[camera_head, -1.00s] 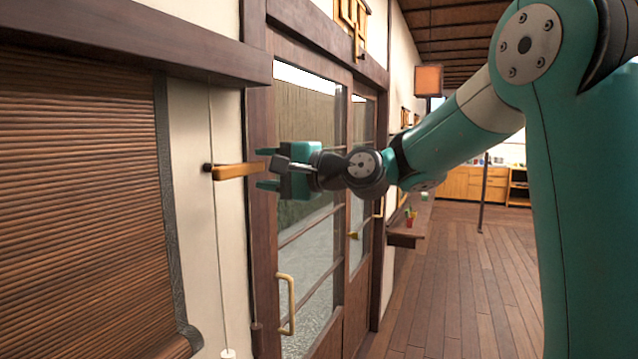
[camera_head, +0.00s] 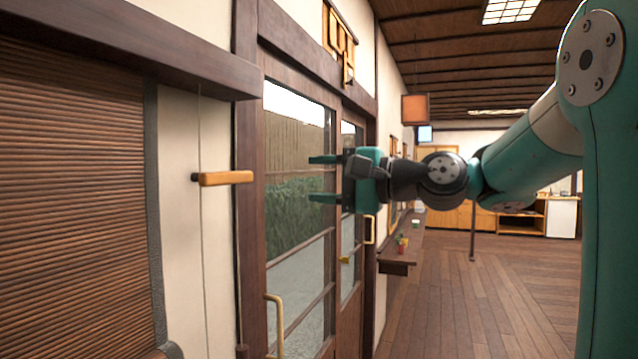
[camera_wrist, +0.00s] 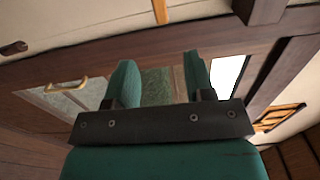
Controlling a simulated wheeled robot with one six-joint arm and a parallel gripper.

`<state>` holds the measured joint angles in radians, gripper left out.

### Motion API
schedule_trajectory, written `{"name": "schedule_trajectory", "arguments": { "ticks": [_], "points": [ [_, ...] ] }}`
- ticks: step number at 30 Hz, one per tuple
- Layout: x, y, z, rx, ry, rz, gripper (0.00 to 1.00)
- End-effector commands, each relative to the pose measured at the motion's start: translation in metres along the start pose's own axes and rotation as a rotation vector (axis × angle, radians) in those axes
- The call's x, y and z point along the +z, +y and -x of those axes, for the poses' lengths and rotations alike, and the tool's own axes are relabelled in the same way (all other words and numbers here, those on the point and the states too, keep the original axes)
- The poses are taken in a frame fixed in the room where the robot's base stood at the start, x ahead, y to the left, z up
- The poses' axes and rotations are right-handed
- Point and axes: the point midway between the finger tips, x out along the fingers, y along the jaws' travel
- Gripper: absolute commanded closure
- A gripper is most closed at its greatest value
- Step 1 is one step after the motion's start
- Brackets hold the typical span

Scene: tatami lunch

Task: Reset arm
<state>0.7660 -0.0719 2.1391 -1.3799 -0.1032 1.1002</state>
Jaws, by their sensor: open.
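My gripper (camera_head: 325,179) is open and empty, its two teal fingers pointing left in the head view, in front of the glazed sliding door (camera_head: 300,245). To its left, apart from it, a wooden handle (camera_head: 226,178) sticks out from the pale wall beside a thin cord. In the wrist view my gripper (camera_wrist: 160,80) shows both fingers spread with nothing between them. The door's glass and dark frame lie beyond the fingers there, and the door pull (camera_wrist: 66,86) is at the left.
A brown slatted blind (camera_head: 70,190) covers the wall at the left. A brass door pull (camera_head: 276,325) is low on the near door. A small shelf (camera_head: 398,258) with small items juts from the wall past the doors. The wooden floor (camera_head: 460,310) at the right is clear.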

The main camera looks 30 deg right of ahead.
Motion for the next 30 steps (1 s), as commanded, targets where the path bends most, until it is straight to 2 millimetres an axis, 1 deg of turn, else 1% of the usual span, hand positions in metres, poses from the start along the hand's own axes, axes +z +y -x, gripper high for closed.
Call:
{"name": "schedule_trajectory", "arguments": {
  "ticks": [7, 8, 10, 11, 14, 15, 17, 18, 20, 21, 23, 24, 27, 30],
  "points": [
    [0.000, 0.001, -0.001, 0.002, -0.001, 0.001, 0.51],
    [0.002, 0.002, -0.002, 0.006, -0.004, 0.005, 0.51],
    [0.011, 0.010, -0.008, 0.039, -0.025, 0.031, 0.51],
    [0.017, 0.016, -0.012, 0.062, -0.040, 0.052, 0.51],
    [0.055, 0.050, -0.029, 0.193, -0.137, 0.172, 0.51],
    [0.076, 0.069, -0.035, 0.261, -0.196, 0.243, 0.51],
    [0.110, 0.101, -0.037, 0.371, -0.304, 0.365, 0.51],
    [0.133, 0.123, -0.035, 0.443, -0.387, 0.452, 0.51],
    [0.164, 0.153, -0.025, 0.540, -0.520, 0.580, 0.51],
    [0.183, 0.172, -0.014, 0.597, -0.612, 0.664, 0.51],
    [0.206, 0.196, 0.004, 0.669, -0.748, 0.780, 0.51],
    [0.218, 0.210, 0.017, 0.708, -0.834, 0.849, 0.51],
    [0.238, 0.235, 0.048, 0.780, -1.016, 0.985, 0.51],
    [0.246, 0.249, 0.069, 0.819, -1.136, 1.068, 0.51]
  ]
}}
